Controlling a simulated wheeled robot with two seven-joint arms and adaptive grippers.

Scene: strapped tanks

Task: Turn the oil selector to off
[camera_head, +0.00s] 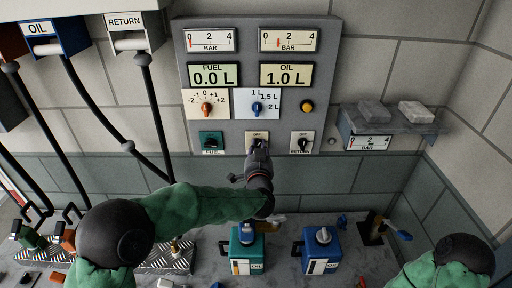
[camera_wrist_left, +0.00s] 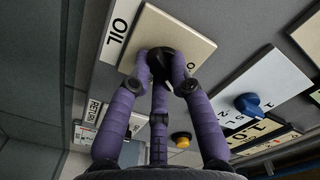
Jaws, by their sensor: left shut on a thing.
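The oil selector (camera_head: 257,135) is the middle of three knobs in the panel's bottom row, on a cream plate. My left gripper (camera_head: 257,150) is in front of it and hides most of it. In the left wrist view, the black knob (camera_wrist_left: 160,58) sits on its cream plate (camera_wrist_left: 190,32) beside the white OIL label (camera_wrist_left: 118,33). The purple fingers of my left gripper (camera_wrist_left: 160,72) are closed around the knob. The fingers cover much of the plate's lettering, and I cannot tell where the knob points. My right gripper is out of view.
A FUEL selector (camera_head: 211,141) and a RETURN selector (camera_head: 301,143) flank it. A blue knob (camera_head: 257,107), an orange knob (camera_head: 207,108) and a yellow button (camera_head: 307,107) are above. A shelf (camera_head: 400,125) juts out at right. Oil cans (camera_head: 320,252) stand below.

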